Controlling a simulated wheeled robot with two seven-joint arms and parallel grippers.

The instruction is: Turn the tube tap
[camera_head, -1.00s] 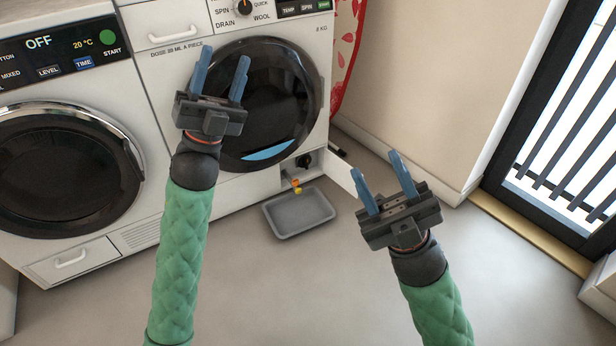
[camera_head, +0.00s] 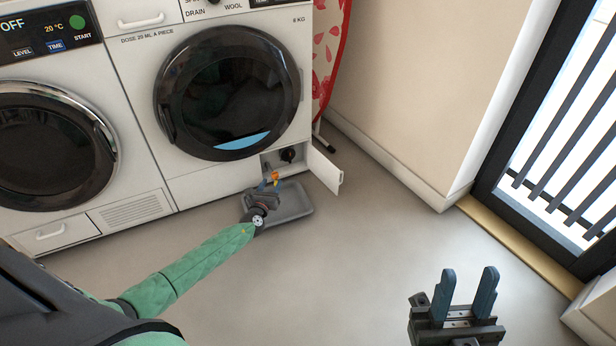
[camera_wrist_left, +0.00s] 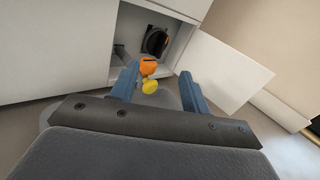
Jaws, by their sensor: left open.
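The tube tap is a small orange piece (camera_wrist_left: 148,66) with a yellow part (camera_wrist_left: 149,86) just below it, at the front of the open hatch low on the right washing machine. The orange piece also shows in the head view (camera_head: 275,175). My left gripper (camera_head: 268,186) is open, reaching low over the tray; in the left wrist view its blue fingers (camera_wrist_left: 160,84) stand on either side of the tap. I cannot tell whether they touch it. My right gripper (camera_head: 464,296) is open and empty above the floor at the lower right.
A grey tray (camera_head: 297,203) lies on the floor under the hatch. The hatch door (camera_head: 325,171) stands open to the right, with a dark round knob (camera_head: 288,155) inside the recess. The right machine's round door (camera_head: 232,95) is shut, with water behind its glass. Floor at right is clear.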

